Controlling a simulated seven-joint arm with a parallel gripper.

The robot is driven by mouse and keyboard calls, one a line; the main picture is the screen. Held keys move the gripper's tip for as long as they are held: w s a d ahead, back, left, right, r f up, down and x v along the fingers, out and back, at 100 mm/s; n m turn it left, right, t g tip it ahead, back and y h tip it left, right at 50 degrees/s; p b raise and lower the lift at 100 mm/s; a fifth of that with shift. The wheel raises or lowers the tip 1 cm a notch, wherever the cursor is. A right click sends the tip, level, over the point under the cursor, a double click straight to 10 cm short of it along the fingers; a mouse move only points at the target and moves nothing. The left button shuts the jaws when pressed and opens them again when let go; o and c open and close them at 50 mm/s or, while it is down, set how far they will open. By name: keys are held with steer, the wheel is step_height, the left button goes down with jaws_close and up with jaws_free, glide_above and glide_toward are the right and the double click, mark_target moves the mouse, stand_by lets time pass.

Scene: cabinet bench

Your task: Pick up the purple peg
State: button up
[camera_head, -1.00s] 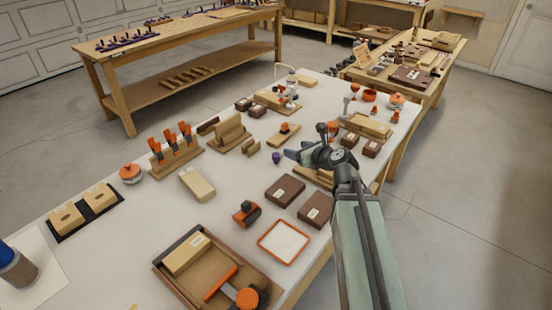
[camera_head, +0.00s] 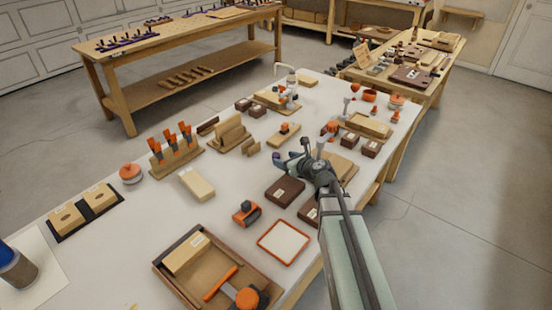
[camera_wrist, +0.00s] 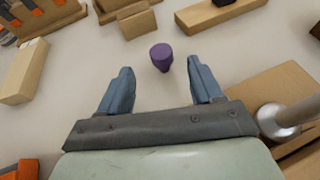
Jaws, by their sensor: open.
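The purple peg (camera_wrist: 161,57) stands on the white bench top in the wrist view, just beyond the fingertips and between their lines, nearer the right finger. My gripper (camera_wrist: 160,78) is open and empty, its two blue-grey fingers apart on either side. In the head view my gripper (camera_head: 281,166) is low over the bench, and the peg (camera_head: 276,157) shows only as a small purple patch at the fingertips. Whether a finger touches the peg cannot be told.
A wooden block with an orange-and-black piece (camera_head: 284,134) lies behind the peg. Dark brown boxes (camera_head: 285,189) sit close in front of my gripper. A wooden board (camera_wrist: 272,95) and a metal post are right of it. Bare bench lies left of the peg.

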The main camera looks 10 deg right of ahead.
mark_target(277, 155)
steer(key=shift+x, duration=3.5)
steer(key=shift+d+r, duration=0.1)
steer(key=shift+d, duration=0.05)
steer(key=c, duration=1.1)
steer(key=shift+o, duration=0.2)
steer(key=shift+r, duration=0.1)
